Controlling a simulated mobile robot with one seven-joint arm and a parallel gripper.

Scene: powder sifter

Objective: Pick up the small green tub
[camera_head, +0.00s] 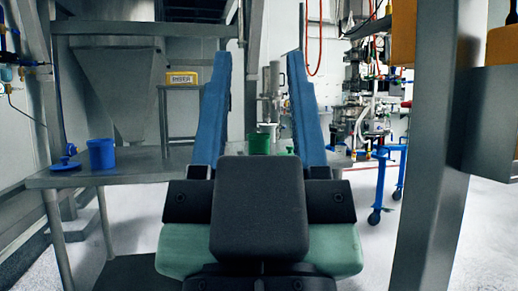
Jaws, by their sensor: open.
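A green tub (259,144) stands toward the back of the grey metal table, in the gap between my two fingers as seen in the head view. My gripper (259,60) is open, its two long blue fingers pointing away from me, with nothing held between them. The dark palm hides the table below the tub. A smaller green thing (290,150) shows just right of the tub, beside the right finger; I cannot tell what it is.
A blue tub (101,153) and a blue lid-like piece (65,165) sit on the table (125,176) at left. A yellow bin (181,78) stands on a rear stand. A grey post (430,150) and a blue wheeled cart (380,180) are at right.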

